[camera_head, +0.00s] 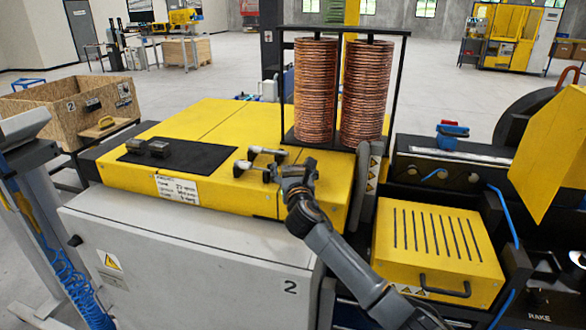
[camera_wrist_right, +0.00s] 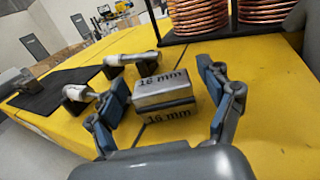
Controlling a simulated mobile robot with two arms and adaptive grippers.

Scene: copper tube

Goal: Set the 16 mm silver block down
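The silver block (camera_wrist_right: 163,88), labelled "16 mm", shows between the fingers of my right gripper (camera_wrist_right: 166,82) in the right wrist view. A second "16 mm" label shows on the darker part (camera_wrist_right: 168,114) below it; whether that is a separate piece I cannot tell. A narrow gap seems to show between the block and each finger, so the gripper looks slightly open around it. In the head view my right gripper (camera_head: 268,170) is low over the yellow machine top (camera_head: 215,185), and the block is hard to make out. My left gripper is not in view.
Two pale cylindrical fittings (camera_wrist_right: 130,60) (camera_wrist_right: 80,93) stand left of the block. A black mat (camera_head: 190,157) with two dark blocks (camera_head: 146,147) lies further left. The copper coil rack (camera_head: 283,80) stands behind. Yellow surface between mat and fittings is clear.

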